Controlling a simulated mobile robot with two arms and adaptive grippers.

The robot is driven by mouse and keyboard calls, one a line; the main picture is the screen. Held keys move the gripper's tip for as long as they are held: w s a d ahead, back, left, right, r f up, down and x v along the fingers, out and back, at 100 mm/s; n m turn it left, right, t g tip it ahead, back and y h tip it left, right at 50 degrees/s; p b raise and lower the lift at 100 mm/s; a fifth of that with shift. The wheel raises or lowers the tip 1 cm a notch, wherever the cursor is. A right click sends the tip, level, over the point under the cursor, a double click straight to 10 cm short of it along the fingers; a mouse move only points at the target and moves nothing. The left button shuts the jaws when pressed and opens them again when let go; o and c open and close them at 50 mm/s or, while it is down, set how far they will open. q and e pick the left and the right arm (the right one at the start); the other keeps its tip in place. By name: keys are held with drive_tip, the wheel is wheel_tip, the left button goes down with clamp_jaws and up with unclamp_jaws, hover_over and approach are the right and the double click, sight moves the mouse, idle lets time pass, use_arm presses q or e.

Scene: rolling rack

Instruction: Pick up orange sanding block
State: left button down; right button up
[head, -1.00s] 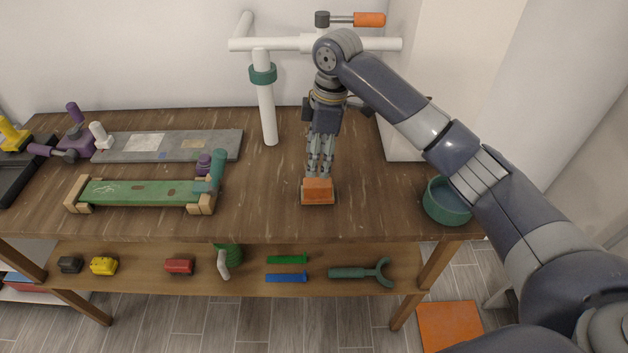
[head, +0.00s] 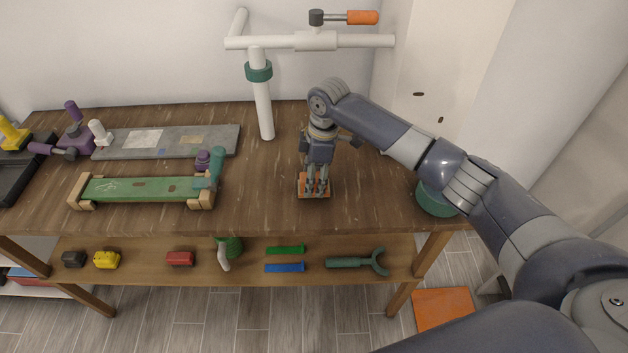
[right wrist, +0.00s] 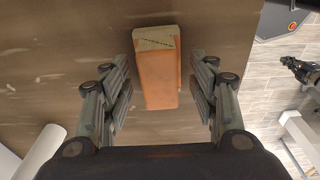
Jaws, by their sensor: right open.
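The orange sanding block (head: 325,193) sits on the wooden tabletop near its front edge. In the right wrist view the block (right wrist: 158,78) shows its orange body and a pale end, and it lies between my open fingers with a gap on each side. My right gripper (head: 314,186) points down over the block, and its fingers hide part of it in the head view. The right gripper also shows in the right wrist view (right wrist: 160,90), open and empty.
A green bowl (head: 437,199) stands to the right, partly behind my arm. A green clamped board (head: 140,189) lies to the left. A white pipe frame (head: 263,100) stands behind. Several tools lie on the lower shelf (head: 200,275).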

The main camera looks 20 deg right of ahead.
drive_tip(key=shift+f, duration=0.1)
drive_tip(key=c, duration=1.2)
drive_tip(key=shift+w+r+b, duration=0.1)
drive_tip(key=shift+r+b, duration=0.35)
drive_tip(key=shift+r, duration=0.25)
drive_tip(key=shift+s+a+r+b, duration=0.1)
drive_tip(key=shift+r+b, duration=0.15)
drive_tip(key=shift+r, duration=0.3)
drive_tip(key=shift+s+a+r+b, duration=0.1)
drive_tip(key=shift+r+b, duration=0.15)
drive_tip(key=shift+r, duration=0.25)
drive_tip(key=s+a+b, duration=0.1)
drive_tip(key=s+a, duration=0.2)
drive_tip(key=s, duration=0.4)
drive_tip(key=s+a+r+b, duration=0.1)
drive_tip(key=s+a, duration=0.2)
drive_tip(key=s, duration=0.4)
drive_tip(key=shift+s+a+r+b, duration=0.15)
drive_tip(key=shift+a+r+b, duration=0.15)
drive_tip(key=shift+b, duration=0.1)
